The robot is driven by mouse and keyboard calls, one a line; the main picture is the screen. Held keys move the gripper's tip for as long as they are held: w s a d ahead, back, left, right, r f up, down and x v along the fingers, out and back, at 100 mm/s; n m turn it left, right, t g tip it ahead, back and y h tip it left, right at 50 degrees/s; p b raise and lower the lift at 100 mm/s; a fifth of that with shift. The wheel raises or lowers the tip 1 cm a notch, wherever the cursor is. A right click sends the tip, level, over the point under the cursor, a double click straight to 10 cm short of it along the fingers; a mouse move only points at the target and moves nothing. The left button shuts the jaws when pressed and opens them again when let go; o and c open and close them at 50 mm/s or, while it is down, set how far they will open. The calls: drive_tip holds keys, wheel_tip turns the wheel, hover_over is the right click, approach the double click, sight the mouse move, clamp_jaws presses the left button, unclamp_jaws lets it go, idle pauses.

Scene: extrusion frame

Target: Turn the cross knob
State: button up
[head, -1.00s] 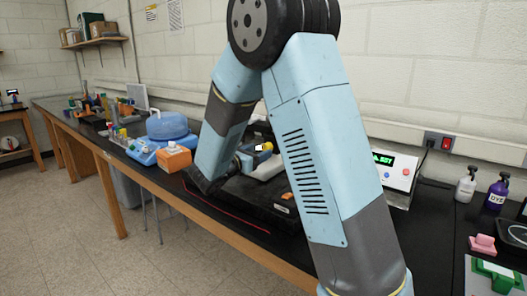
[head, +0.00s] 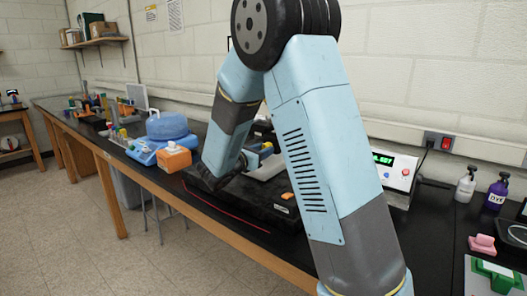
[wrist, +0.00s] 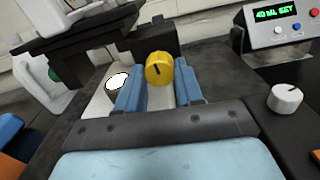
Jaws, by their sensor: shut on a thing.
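A round yellow knob (wrist: 159,69) with a dark line on its face sits between the two blue fingers of my gripper (wrist: 160,88) in the wrist view. The fingers stand on its left and right sides and are closed on it. No cross shape shows on its face. In the head view my gripper (head: 257,154) is small and partly hidden by my arm, with a bit of yellow showing at its tip.
A white knob (wrist: 285,98) stands at right in the wrist view, below a control box (wrist: 281,25) with a green display. An orange box (head: 174,158) and a blue round container (head: 167,126) stand left of my arm on the black bench.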

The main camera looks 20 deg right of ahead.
drive_tip(key=shift+c, duration=1.4)
drive_tip(key=shift+m, duration=0.3)
drive_tip(key=shift+a+f+m, duration=0.1)
drive_tip(key=shift+f+m, duration=0.05)
drive_tip(key=shift+m, duration=8.55)
